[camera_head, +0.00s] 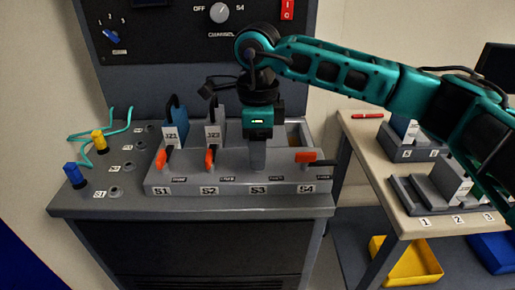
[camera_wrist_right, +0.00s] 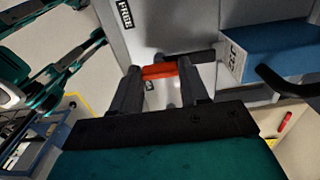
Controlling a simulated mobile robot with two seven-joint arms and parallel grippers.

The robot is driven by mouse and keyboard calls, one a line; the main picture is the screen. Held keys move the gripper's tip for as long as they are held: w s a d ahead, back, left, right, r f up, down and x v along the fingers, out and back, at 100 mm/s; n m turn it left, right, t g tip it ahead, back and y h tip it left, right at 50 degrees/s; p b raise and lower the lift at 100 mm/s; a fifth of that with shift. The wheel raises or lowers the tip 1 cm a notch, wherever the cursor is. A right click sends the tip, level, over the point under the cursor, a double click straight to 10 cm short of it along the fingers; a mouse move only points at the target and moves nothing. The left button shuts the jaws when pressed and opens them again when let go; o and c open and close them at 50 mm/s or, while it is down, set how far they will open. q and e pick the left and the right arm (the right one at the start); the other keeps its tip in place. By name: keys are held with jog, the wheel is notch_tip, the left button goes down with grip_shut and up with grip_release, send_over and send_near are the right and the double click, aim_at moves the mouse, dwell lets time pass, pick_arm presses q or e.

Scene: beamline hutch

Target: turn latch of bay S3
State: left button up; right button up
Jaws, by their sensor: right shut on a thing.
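The bay block (camera_head: 230,188) on the console carries the labels S1, S2, S3 and S4. My right gripper (camera_head: 257,163) points down at bay S3 and hides its latch in the head view. In the right wrist view its two fingers (camera_wrist_right: 162,76) are shut on the orange latch handle (camera_wrist_right: 158,71), whose dark bar runs off to the right. The S1 latch (camera_head: 161,159) and S2 latch (camera_head: 210,159) stand with their orange ends toward the front. The S4 latch (camera_head: 306,157) lies sideways. My left gripper is not in view.
A blue module (camera_head: 176,126) stands in S1 and a grey module (camera_head: 213,133) in S2. Yellow (camera_head: 99,140) and blue (camera_head: 75,175) plugs with teal cables are at the left. A side table (camera_head: 400,190) with racks stands right, below my right arm.

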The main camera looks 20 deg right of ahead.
dwell(0.3)
jog(key=o, duration=1.1)
jog(key=shift+c, duration=0.2)
jog(key=shift+r, duration=0.15)
pick_arm(q)
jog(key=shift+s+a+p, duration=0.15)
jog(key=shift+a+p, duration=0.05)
jog(key=shift+p, duration=0.3)
pick_arm(e)
notch_tip(320, 180, up, 13)
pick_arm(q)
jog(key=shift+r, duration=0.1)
pick_arm(e)
jog(key=shift+f, duration=0.2)
